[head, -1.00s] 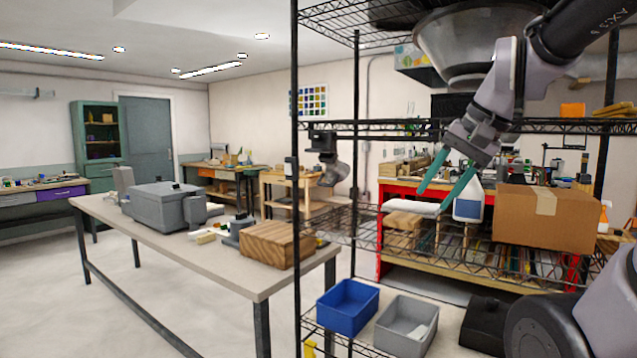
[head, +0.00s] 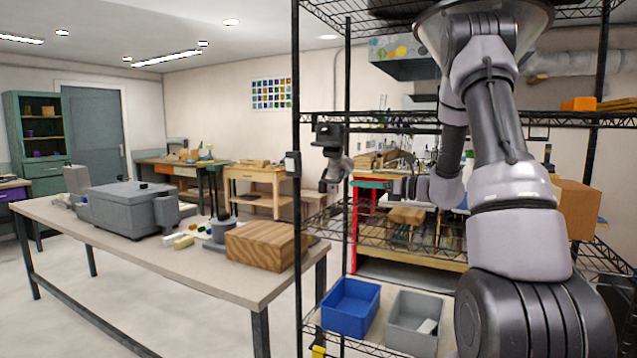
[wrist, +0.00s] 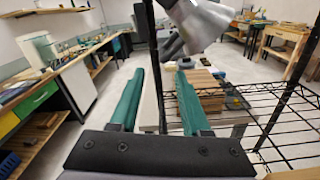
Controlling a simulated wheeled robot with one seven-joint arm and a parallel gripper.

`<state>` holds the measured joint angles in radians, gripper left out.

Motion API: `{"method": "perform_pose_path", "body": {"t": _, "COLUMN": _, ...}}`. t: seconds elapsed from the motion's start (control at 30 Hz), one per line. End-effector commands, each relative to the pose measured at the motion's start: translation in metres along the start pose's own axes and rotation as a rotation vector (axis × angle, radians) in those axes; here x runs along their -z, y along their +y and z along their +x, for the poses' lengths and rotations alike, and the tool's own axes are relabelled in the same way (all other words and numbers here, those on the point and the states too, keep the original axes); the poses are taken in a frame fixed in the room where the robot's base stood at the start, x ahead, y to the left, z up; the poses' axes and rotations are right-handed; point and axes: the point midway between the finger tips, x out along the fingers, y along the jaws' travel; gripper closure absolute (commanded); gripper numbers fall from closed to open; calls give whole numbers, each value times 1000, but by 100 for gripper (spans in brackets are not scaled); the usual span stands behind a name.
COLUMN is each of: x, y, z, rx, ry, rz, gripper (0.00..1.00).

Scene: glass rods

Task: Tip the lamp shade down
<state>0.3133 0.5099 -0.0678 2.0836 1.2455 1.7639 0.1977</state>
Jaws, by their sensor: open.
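The lamp is clamped to the shelf's left side, with a dark bracket (head: 328,135) and a small grey shade (head: 337,170) hanging below it, tilted. In the wrist view the grey shade (wrist: 205,22) is large at the top, above and beyond my fingertips. My gripper (head: 356,184) reaches left at about the shade's height, just right of it in the head view. Its teal fingers (wrist: 160,72) are open with nothing held between them. Whether a finger touches the lamp cannot be told.
The wire shelf's black post (head: 296,200) stands close to the lamp. A blue bin (head: 350,307) and a grey bin (head: 413,322) sit on the low shelf. A cardboard box (head: 577,208) is at right. A table (head: 150,248) with a wooden block (head: 266,246) stands beyond.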

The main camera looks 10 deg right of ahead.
Motion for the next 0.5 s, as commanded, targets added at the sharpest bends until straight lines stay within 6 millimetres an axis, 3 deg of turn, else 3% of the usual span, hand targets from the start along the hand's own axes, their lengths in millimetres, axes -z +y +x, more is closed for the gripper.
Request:
{"method": "perform_pose_path", "body": {"t": 0.17, "x": 1, "y": -6, "z": 11, "rx": 10, "ry": -14, "rz": 15, "gripper": 53}}
{"method": "perform_pose_path", "body": {"t": 0.5, "x": 1, "y": -5, "z": 73, "rx": 7, "ry": -11, "rz": 12, "gripper": 53}}
